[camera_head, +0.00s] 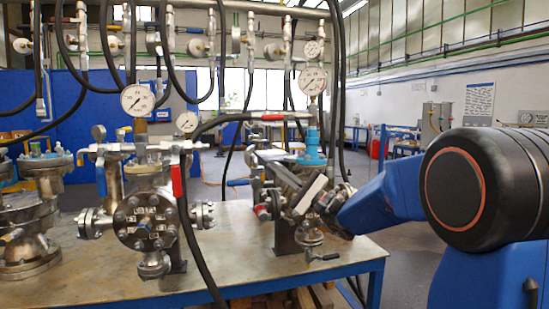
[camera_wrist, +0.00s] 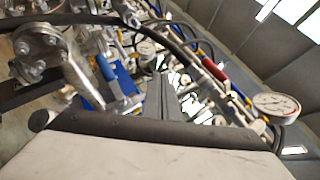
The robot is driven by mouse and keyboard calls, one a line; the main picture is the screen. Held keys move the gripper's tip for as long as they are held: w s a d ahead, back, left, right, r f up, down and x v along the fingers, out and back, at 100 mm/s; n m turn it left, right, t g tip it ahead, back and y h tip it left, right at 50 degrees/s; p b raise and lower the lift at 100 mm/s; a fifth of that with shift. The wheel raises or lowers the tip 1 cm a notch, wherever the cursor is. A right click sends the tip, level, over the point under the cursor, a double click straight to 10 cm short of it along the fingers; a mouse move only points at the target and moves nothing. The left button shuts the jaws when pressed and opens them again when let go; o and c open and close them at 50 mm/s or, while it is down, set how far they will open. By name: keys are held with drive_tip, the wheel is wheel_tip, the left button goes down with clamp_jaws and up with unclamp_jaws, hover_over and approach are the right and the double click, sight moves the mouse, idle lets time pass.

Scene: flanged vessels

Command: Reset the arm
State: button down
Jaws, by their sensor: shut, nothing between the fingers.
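My blue arm comes in from the right in the head view and ends over the right part of the steel table (camera_head: 225,260). My gripper (camera_wrist: 162,82) shows in the wrist view with its grey fingers together and nothing between them. In the head view it overlaps the right flanged vessel (camera_head: 310,237), and I cannot tell whether they touch. A middle flanged vessel (camera_head: 147,222) with a bolted round face stands to the left, apart from the gripper. It has a red-handled valve (camera_head: 177,180) beside it.
Another vessel (camera_head: 28,235) stands at the table's left. Pressure gauges (camera_head: 137,99) (camera_wrist: 276,104) and black hoses (camera_head: 196,235) rise around the vessels. A pipe rack with hanging hoses runs behind. Bare tabletop shows between the middle and right vessels.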

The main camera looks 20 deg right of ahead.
drive_tip(key=s+a+f+n+g+h, duration=0.1)
drive_tip(key=s+a+f+n+g, duration=0.3)
drive_tip(key=s, duration=0.3)
drive_tip(key=s+a+f+n+g, duration=0.1)
drive_tip(key=s+a+f+g, duration=0.3)
drive_tip(key=s+a, duration=0.25)
drive_tip(key=s+a+f+n+g+h, duration=0.25)
drive_tip(key=s+f+g+h, duration=0.2)
drive_tip(key=s+f, duration=0.65)
drive_tip(key=s+d+f+n+h, duration=0.3)
drive_tip(key=s+d+f+h, duration=0.45)
drive_tip(key=s, duration=0.25)
drive_tip(key=s+d+f+n+t+h, duration=0.1)
drive_tip(key=s+d+f+h, duration=0.1)
drive_tip(key=d, duration=0.3)
drive_tip(key=s+d+f+n+h, duration=0.1)
drive_tip(key=s+d+f+h, duration=0.1)
drive_tip(key=d, duration=0.4)
drive_tip(key=shift+s+d+f+t+h, duration=0.25)
drive_tip(key=shift+s+f+t+h, duration=0.15)
drive_tip(key=shift+s+h, duration=0.4)
drive_tip(key=c, duration=2.4)
unclamp_jaws()
drive_tip(key=shift+c, duration=0.2)
